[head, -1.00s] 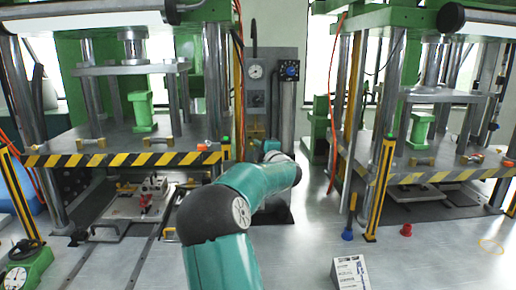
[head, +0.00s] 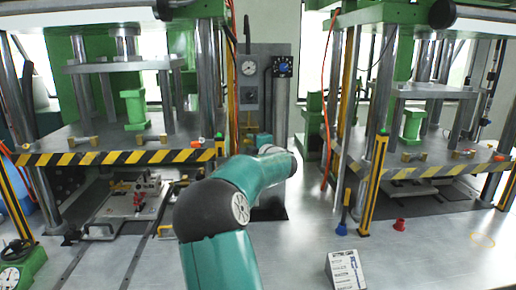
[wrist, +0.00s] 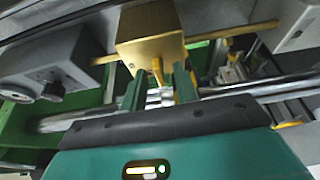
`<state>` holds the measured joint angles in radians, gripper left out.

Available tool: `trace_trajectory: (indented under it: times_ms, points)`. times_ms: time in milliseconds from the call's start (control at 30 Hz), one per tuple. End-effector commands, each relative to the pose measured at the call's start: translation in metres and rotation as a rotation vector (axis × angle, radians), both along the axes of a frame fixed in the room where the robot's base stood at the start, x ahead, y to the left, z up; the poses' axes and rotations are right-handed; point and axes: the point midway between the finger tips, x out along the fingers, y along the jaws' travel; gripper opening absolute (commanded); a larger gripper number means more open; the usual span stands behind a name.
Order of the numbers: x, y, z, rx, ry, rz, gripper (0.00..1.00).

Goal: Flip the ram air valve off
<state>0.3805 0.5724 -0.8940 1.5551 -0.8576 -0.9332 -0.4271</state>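In the wrist view, a brass valve block (wrist: 152,36) sits on a brass pipe that runs out to both sides. A small yellow lever (wrist: 158,71) hangs from the block, and I take these to be the ram air valve. My gripper (wrist: 159,72) is open just below the block. Its two green fingers stand on either side of the lever with visible gaps, and I cannot tell whether either touches it.
A grey box with a round knob (wrist: 50,68) is left of the valve in the wrist view. The left press (head: 112,158) and right press (head: 420,172) flank the panel.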

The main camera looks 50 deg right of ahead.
Motion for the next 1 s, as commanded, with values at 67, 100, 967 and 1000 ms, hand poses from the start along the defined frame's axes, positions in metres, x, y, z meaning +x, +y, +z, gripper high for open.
trace_trajectory:
  times_ms: [67, 100, 967, 1000]
  points:
    - [-0.007, 0.003, 0.001, 0.001, -0.003, -0.001, 0.3]
    - [-0.013, 0.006, 0.002, 0.001, -0.003, -0.001, 0.3]
    - [-0.121, 0.06, 0.001, -0.001, 0.0, 0.001, 0.3]
    - [-0.121, 0.06, 0.001, -0.001, 0.0, 0.001, 0.3]
